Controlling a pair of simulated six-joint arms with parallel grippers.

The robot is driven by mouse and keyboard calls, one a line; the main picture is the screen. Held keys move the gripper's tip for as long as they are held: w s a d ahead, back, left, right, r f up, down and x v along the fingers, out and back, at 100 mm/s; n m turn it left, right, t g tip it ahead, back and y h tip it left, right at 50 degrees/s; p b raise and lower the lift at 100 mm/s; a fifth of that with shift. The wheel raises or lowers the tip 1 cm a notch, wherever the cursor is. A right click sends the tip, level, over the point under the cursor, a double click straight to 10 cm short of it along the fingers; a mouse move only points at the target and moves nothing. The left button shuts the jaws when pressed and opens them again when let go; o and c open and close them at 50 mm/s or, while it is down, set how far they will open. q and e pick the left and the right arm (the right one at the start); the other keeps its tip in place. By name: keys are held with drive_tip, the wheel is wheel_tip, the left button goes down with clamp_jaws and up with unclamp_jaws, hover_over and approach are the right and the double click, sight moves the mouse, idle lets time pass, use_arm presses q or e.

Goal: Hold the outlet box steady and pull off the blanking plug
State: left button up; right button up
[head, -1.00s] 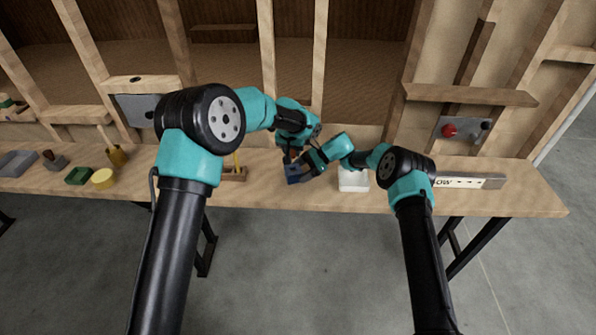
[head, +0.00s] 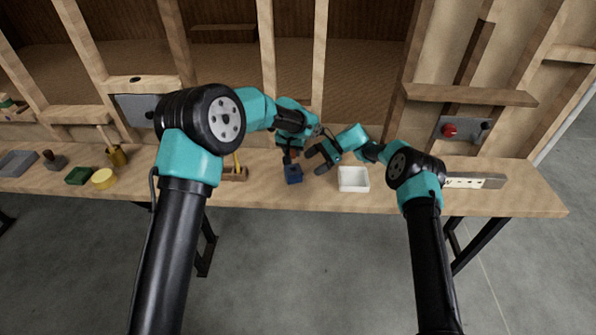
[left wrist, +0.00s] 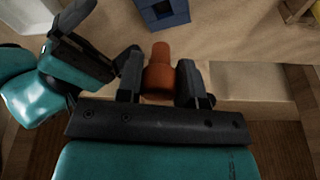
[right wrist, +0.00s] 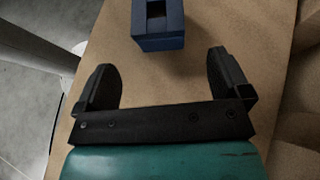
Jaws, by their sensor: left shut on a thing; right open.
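The blue outlet box (head: 293,174) stands on the bench. The right wrist view shows the box (right wrist: 158,32) with a dark square opening in it. My left gripper (left wrist: 158,88) is shut on the orange blanking plug (left wrist: 160,60), which is clear of the box (left wrist: 162,12). In the head view my left gripper (head: 291,158) is just behind the box, and the plug is hard to make out there. My right gripper (head: 318,158) is open and empty, to the right of the box and apart from it; its spread fingers (right wrist: 162,85) show in the right wrist view.
A white open tray (head: 353,187) stands right of the box. A wooden holder (head: 235,175) with a yellow-handled tool is to the left. A yellow round tub (head: 103,180) and green block (head: 78,176) lie further left. The bench's front edge is close.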

drive_tip(key=v, duration=0.6)
use_arm(q)
drive_tip(key=shift+r, duration=0.1)
use_arm(e)
drive_tip(key=shift+a, duration=0.1)
